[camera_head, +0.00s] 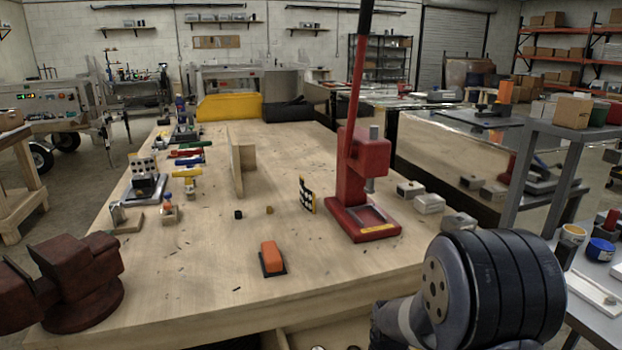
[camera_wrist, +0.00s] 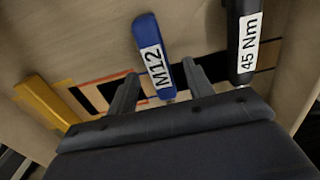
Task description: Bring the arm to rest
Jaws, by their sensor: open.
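My gripper (camera_wrist: 160,68) shows in the wrist view with its two dark fingers spread apart. A blue handle labelled M12 (camera_wrist: 147,32) shows between the fingers' lines. I see no finger closed on it, and I cannot tell how far beyond the tips it lies. A black handle labelled 45 Nm (camera_wrist: 243,45) is right of the fingers. In the head view a dark rounded link of my arm stands at the lower right. My gripper does not show clearly there.
The wooden workbench (camera_head: 205,270) carries a red press (camera_head: 362,190), an orange block (camera_head: 271,257) and a rust-red vise (camera_head: 75,275). Small grey blocks (camera_head: 429,204) lie right of the press. The wrist view also shows a yellow bar (camera_wrist: 43,100) at left. The bench's front middle is mostly bare.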

